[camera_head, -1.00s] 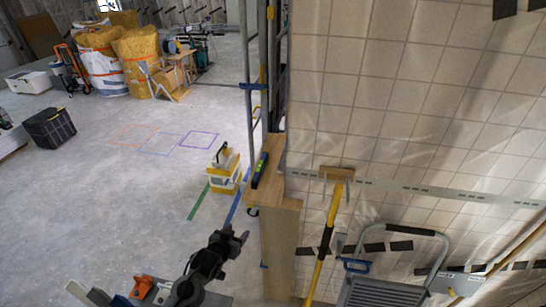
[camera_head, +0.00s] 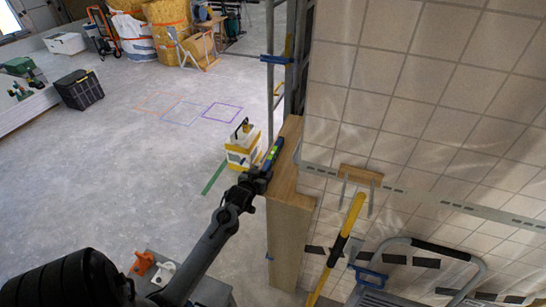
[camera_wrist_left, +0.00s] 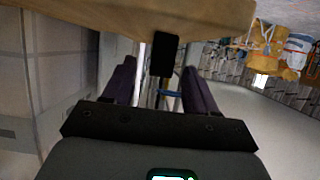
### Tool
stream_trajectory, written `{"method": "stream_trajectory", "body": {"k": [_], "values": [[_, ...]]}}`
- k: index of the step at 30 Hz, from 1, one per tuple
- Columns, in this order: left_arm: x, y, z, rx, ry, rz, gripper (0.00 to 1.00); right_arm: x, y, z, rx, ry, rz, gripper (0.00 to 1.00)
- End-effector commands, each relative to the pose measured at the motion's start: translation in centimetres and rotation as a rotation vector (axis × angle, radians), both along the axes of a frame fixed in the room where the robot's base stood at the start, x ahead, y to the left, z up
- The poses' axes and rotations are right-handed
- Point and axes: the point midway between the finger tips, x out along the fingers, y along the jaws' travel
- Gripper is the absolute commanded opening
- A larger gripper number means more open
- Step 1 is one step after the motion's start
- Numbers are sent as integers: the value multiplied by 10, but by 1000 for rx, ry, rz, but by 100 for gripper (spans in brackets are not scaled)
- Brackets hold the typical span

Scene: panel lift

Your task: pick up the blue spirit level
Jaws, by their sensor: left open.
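The blue spirit level (camera_head: 274,152), with bright green-yellow vials, lies lengthwise on top of the wooden ledge (camera_head: 287,180) beside the tiled wall. My left gripper (camera_head: 264,174) is at the near end of the level and covers part of it in the head view. In the left wrist view my left gripper (camera_wrist_left: 158,85) is open. A dark end of the level (camera_wrist_left: 164,54) shows in the gap between its two fingers, against the wood. I cannot tell whether the fingers touch it. My right gripper is not in view.
A metal scaffold frame (camera_head: 296,60) stands just behind the ledge. A yellow-and-white box (camera_head: 242,152) is on the floor to the left. A yellow-handled tool (camera_head: 340,245) and a step ladder (camera_head: 425,262) are at the right. The floor left of the ledge is mostly clear.

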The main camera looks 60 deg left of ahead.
Motion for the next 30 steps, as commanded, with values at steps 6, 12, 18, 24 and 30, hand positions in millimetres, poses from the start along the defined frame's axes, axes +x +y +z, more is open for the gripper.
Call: {"method": "stream_trajectory", "body": {"k": [6, 12, 18, 24, 30], "values": [[10, 8, -5, 1, 1, 0, 57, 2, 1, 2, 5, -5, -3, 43], [22, 17, -6, -1, 2, 0, 57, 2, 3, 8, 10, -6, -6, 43], [41, 31, -12, 0, 1, -1, 57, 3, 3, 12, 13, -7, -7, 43], [50, 38, -18, 0, 1, -1, 57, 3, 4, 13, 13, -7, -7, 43], [50, 38, -18, 0, 1, -1, 57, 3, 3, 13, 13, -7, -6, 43]]}}
